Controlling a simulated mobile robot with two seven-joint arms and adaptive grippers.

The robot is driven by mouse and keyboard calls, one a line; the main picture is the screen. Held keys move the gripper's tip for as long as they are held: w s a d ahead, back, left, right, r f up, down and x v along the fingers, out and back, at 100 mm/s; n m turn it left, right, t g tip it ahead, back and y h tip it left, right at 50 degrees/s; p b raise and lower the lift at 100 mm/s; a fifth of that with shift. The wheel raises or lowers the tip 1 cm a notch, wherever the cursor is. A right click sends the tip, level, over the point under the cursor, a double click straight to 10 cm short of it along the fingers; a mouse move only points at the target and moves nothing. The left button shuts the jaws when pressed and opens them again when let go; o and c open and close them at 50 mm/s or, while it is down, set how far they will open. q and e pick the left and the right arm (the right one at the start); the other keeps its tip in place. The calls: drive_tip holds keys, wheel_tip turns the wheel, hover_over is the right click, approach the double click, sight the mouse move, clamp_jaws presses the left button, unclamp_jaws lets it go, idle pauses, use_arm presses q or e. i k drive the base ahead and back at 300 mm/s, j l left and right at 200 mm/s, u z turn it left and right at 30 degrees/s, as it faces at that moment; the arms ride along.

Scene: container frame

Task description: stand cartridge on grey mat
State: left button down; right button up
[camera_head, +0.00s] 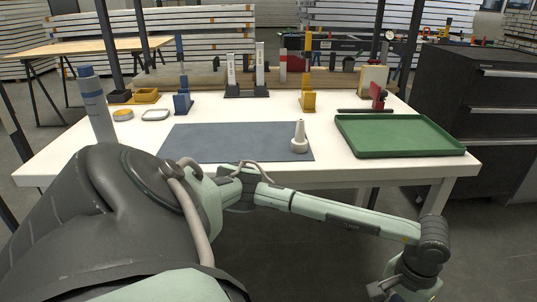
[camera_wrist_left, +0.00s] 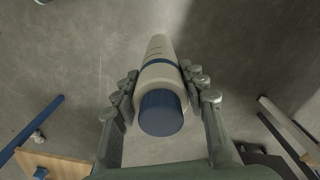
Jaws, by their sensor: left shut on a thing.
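The cartridge (camera_head: 96,108) is a grey cylinder with a blue cap and a blue band. In the head view it rises nearly upright, with a slight tilt, at the table's left side; its lower end is hidden by my arm. In the left wrist view the cartridge (camera_wrist_left: 162,88) lies between the fingers of my left gripper (camera_wrist_left: 163,95), which is shut on it, blue end nearest the camera and bare floor behind. The grey mat (camera_head: 225,138) lies flat on the table's front middle, right of the cartridge. My right gripper's fingers do not show.
Most of the mat is clear.

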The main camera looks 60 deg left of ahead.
sight(236, 142)
drive_tip(key=u, duration=1.5)
